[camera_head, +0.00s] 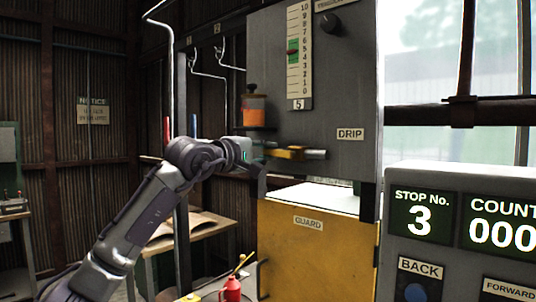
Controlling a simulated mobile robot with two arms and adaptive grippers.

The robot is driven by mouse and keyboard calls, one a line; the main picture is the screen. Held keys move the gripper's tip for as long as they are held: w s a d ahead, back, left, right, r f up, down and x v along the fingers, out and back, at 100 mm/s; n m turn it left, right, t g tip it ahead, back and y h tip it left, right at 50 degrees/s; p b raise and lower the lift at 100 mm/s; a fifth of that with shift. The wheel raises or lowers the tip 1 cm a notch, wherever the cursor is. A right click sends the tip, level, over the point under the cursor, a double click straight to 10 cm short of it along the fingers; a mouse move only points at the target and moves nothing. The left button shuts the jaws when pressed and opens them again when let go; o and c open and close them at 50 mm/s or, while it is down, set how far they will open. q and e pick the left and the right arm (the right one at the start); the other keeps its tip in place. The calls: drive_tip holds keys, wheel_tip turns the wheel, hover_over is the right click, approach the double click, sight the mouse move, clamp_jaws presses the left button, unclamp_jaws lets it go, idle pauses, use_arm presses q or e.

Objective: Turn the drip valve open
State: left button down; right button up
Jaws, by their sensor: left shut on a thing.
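The drip valve (297,153) sticks out low on the grey panel (355,85), left of the DRIP label (350,134). It shows a yellow-orange part and a grey end on the right. My left gripper (257,168) is at the left end of the valve and is shut on it. The exact grip and the valve's turn position are partly hidden by the fingers. My right gripper is not in view.
An orange jar (253,110) sits just above my gripper. A yellow guard (315,245) stands below the valve. A control box (455,235) reading stop 3 is at right. Hanger hooks (210,75) hang behind at left. A red bottle (231,289) stands low.

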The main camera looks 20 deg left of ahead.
use_arm(q)
drive_tip(key=shift+f+n, duration=0.2)
drive_tip(key=shift+n, duration=0.2)
drive_tip(key=c, duration=1.1)
unclamp_jaws()
drive_tip(key=shift+a, duration=0.1)
drive_tip(key=v, duration=1.2)
